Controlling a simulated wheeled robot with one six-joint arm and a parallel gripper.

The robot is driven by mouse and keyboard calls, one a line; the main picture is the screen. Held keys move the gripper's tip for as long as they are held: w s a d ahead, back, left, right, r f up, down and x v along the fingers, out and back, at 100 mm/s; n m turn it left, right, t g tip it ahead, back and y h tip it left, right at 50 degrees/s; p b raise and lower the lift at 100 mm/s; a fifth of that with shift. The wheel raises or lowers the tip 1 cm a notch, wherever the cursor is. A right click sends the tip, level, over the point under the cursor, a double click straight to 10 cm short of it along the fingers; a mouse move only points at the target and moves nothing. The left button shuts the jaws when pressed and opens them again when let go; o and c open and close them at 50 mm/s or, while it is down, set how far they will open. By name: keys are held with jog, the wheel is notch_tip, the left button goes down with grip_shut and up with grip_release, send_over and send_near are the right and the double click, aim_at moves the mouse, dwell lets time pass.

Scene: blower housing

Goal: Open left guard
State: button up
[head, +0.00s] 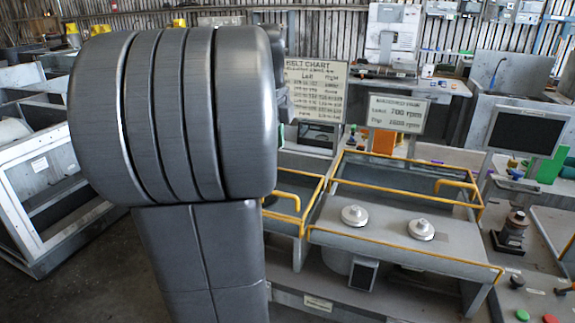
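A housing stands right of centre in the head view, with yellow-edged frames along its top. The left guard (298,221) appears to be the smaller yellow-edged frame at its left end, with a yellow handle bar on it. My own large grey arm links hide its left part, so I cannot tell whether it is open or shut. A wider yellow-edged frame (405,258) lies to its right, with another yellow handle at its far right corner. My gripper does not show; my arm fills the left middle of the view.
Two round metal knobs (355,215) (421,230) sit on the housing's grey top. A belt chart sign (316,92) and a rpm sign (397,113) stand behind. A console with a dark screen (526,134) is at right. A white-framed bench (50,190) is at left.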

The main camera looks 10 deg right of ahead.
aim_at(280, 194)
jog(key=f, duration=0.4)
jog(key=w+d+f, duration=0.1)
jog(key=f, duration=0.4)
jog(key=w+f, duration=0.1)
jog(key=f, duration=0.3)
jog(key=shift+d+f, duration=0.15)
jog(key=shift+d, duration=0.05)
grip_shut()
